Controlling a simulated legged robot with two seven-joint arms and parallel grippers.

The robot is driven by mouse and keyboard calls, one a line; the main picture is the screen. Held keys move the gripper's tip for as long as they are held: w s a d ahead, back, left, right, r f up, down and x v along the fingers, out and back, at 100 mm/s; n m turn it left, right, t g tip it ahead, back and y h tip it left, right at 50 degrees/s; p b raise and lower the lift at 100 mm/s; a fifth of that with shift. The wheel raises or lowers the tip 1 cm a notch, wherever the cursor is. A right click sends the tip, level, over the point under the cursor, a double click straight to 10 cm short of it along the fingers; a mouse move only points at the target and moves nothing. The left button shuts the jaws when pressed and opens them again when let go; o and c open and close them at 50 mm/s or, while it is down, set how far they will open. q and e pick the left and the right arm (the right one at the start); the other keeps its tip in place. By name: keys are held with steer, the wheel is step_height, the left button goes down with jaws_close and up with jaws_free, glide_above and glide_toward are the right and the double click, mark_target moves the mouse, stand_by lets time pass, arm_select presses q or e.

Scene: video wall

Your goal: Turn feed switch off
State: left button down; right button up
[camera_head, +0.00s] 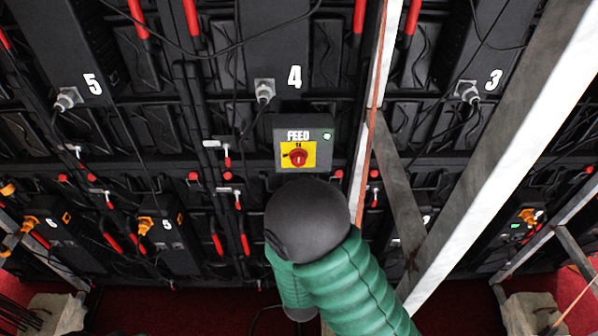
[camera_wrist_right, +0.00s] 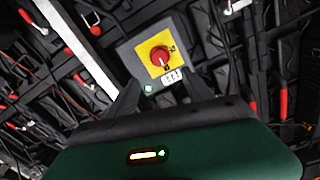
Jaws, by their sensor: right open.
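The feed switch is a grey box (camera_head: 311,166) under panel 4, labelled FEED, with a yellow plate and a red rotary knob (camera_head: 299,157). A small green light on the box is lit. In the right wrist view the box appears upside down, with the knob (camera_wrist_right: 158,56) facing the camera. My right gripper (camera_wrist_right: 162,76) is open and empty, its dark fingers spread on either side of the box's lower part in that view. The gap between fingers and box cannot be judged. My right arm's dark joint hides the gripper in the head view. My left gripper is not in view.
A pale metal beam (camera_head: 490,160) runs diagonally right of my arm, and a thin upright pole (camera_head: 373,90) stands just right of the switch box. Hanging cables and red-handled latches cover the black panels. Concrete blocks (camera_head: 528,313) stand on the red floor.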

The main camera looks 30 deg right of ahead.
mark_target(299, 162)
steer(key=x, duration=1.4)
steer(key=shift+d+r, duration=0.1)
steer(key=shift+d, duration=0.05)
steer(key=shift+w+d+p, duration=0.1)
steer(key=shift+w+p, duration=0.2)
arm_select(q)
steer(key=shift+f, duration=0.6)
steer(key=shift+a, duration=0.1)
arm_select(e)
jaws_close()
